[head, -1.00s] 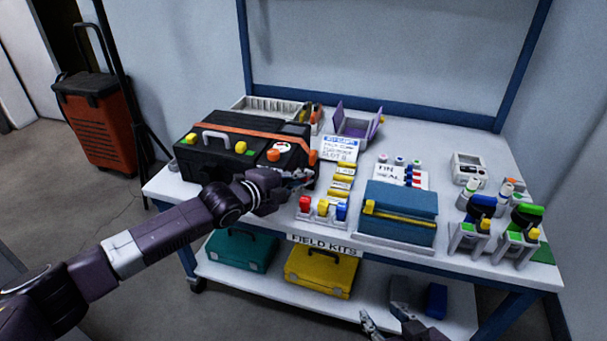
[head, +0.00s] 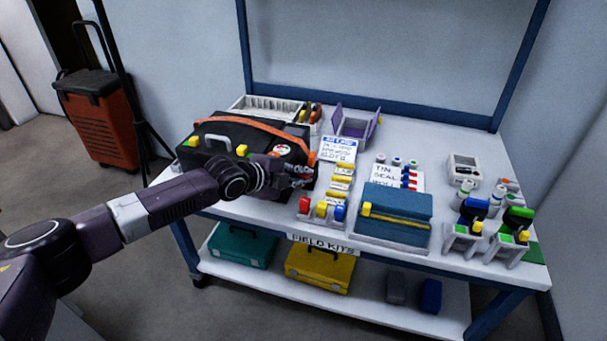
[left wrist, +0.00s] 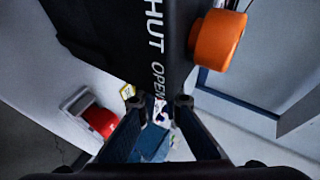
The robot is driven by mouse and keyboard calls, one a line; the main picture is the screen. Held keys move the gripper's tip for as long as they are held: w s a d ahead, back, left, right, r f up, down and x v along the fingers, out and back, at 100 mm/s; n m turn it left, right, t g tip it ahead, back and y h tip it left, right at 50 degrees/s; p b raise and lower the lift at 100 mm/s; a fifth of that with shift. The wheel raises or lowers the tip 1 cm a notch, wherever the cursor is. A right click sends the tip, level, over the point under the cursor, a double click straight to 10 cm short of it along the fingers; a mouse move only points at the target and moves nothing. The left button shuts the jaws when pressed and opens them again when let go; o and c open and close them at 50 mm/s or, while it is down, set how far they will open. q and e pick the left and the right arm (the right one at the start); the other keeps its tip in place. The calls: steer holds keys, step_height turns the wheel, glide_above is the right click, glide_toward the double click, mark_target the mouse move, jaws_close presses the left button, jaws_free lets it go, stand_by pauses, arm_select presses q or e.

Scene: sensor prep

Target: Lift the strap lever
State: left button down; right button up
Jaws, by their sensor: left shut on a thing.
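A black case (head: 262,143) with an orange strap (head: 250,122) lies across the left of the table. My left gripper (head: 304,172) is at the front right corner of the case. In the left wrist view a black panel (left wrist: 120,40) bears the words SHUT and OPEN, with an orange knob (left wrist: 218,38) standing out from it. The left fingertips (left wrist: 157,102) are at the edge of this panel below OPEN, shut on what appears to be the strap lever; the grip itself is not clear. My right gripper is not in view.
A rack with red, yellow and blue caps (head: 322,212) stands close right of the gripper. A teal box (head: 398,213) lies beyond it. Teal (head: 240,247) and yellow (head: 318,270) cases are on the lower shelf.

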arm_select(q)
steer(key=shift+w+r+g+y, duration=0.25)
steer(key=shift+r+g+y, duration=0.05)
steer(key=shift+g, duration=0.2)
steer(key=shift+d+r+g+p, duration=0.1)
steer(key=shift+g+p, duration=0.2)
steer(key=shift+w+r+n+g+y, duration=0.1)
steer(key=shift+w+n+g+y, duration=0.1)
steer(key=shift+n+g+y, duration=0.15)
steer(key=shift+w+r+g, duration=0.1)
steer(key=shift+g, duration=0.25)
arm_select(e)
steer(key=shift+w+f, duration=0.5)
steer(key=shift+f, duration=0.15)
arm_select(q)
steer(key=c, duration=2.1)
jaws_free()
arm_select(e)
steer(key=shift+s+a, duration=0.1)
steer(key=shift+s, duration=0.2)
